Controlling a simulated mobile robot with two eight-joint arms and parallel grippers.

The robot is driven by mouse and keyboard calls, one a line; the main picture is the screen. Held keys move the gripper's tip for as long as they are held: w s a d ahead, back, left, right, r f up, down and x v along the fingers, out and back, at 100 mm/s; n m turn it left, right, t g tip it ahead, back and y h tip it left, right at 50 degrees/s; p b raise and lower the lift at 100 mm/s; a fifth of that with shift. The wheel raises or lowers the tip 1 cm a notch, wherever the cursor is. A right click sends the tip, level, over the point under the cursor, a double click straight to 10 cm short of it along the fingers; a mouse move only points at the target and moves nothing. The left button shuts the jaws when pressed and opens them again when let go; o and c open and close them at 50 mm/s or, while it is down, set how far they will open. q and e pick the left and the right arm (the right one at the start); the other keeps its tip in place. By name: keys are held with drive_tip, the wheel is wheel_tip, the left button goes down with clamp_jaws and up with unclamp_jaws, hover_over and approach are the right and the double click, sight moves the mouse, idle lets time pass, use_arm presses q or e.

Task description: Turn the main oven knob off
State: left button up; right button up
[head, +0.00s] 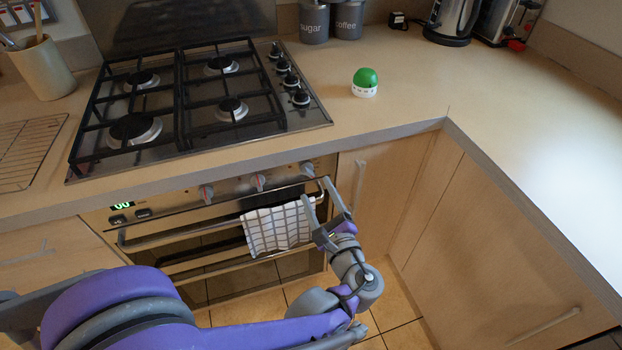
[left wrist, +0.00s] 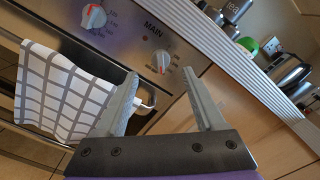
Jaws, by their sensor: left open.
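My left gripper (head: 315,190) is open and empty in front of the panel's right end, just below this knob. In the left wrist view the knob shows between the tips of the open fingers (left wrist: 159,76). I cannot tell the remaining gap, but no contact shows. My right gripper is not in view.
A checked towel (head: 277,228) hangs on the oven door handle (head: 160,237), close to the left of my gripper. Two other knobs (head: 258,182) sit further left. The gas hob (head: 195,100) and a green-topped timer (head: 365,82) are on the worktop above.

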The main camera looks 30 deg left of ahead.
sight(310, 175)
use_arm(q)
drive_tip(key=x, duration=0.6)
drive_tip(key=shift+b, duration=0.3)
clamp_jaws()
